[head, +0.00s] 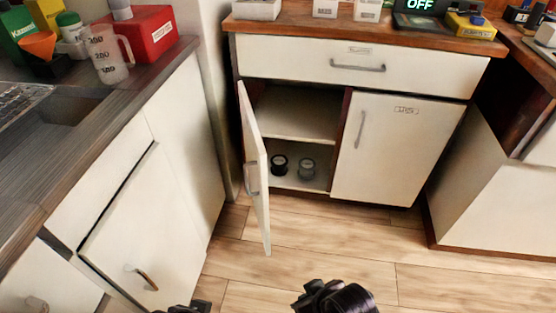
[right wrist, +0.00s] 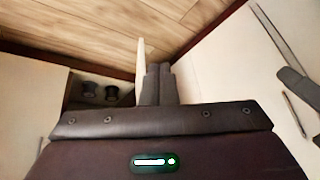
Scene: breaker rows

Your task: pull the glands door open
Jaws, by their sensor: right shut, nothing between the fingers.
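A white cabinet door (head: 255,165) under the drawer stands swung wide open on the left, seen nearly edge-on. Its handle (head: 252,178) is on the face turned left. Its label is hidden, so I cannot read whether it says glands. My right gripper (right wrist: 158,85) is shut and empty. In the right wrist view the door's pale edge (right wrist: 140,70) is close beside its fingers; I cannot tell if they touch. In the head view my right gripper (head: 318,295) is low at the bottom, in front of the cabinet. My left gripper (head: 190,307) barely shows at the bottom edge.
The open compartment has a shelf (head: 295,118) and two dark round items (head: 279,165) (head: 306,168) at its bottom. The right door (head: 390,150) and the drawer (head: 355,62) are closed. A counter (head: 150,80) stands left. The wooden floor (head: 400,240) ahead is clear.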

